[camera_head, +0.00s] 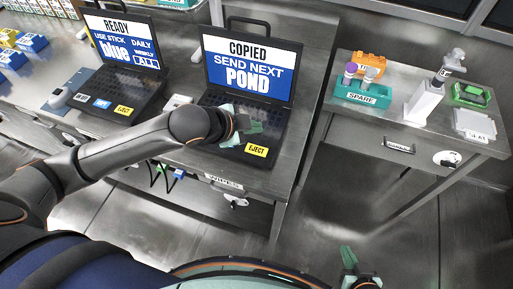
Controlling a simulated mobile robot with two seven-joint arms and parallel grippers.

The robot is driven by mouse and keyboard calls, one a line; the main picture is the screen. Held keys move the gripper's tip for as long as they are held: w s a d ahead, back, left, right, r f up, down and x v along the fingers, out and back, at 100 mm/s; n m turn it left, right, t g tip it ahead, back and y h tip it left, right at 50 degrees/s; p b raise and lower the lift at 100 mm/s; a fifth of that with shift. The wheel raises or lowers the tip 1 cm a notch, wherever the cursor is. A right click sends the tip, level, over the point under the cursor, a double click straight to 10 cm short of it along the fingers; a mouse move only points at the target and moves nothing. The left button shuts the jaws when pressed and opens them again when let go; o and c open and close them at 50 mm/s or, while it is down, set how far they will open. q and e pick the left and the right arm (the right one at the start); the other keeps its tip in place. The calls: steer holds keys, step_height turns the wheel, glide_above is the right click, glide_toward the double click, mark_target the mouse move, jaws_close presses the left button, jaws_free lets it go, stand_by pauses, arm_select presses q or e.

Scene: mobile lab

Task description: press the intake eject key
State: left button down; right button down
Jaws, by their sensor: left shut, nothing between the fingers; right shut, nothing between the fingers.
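Two open black laptops stand on the steel bench. The left laptop (118,88) shows "READY", "USE STICK blue" and a list with "DAILY", "WEEKLY" and "ALL". It has a yellow EJECT key (124,110) at its front right corner. The right laptop (250,62) shows "COPIED SEND NEXT POND" and has its own yellow EJECT key (257,150). I cannot read which laptop is the intake one. My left gripper (250,124) is shut and empty over the right laptop's keyboard, just behind its EJECT key. My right gripper (350,262) is shut and empty, low over the floor.
Blue and yellow blocks (32,43) lie far left. My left arm crosses the bench front.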

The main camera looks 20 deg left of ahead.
arm_select(q)
steer(key=shift+w+a+r, duration=0.25)
steer(key=shift+w+a, duration=0.15)
steer(key=shift+w, duration=0.1)
steer(key=b, duration=0.8)
glide_above(253, 151)
step_height(253, 151, down, 7)
steer(key=shift+r, duration=0.15)
steer(key=shift+s+f, duration=0.1)
steer(key=shift+f, duration=0.95)
stand_by(0.7)
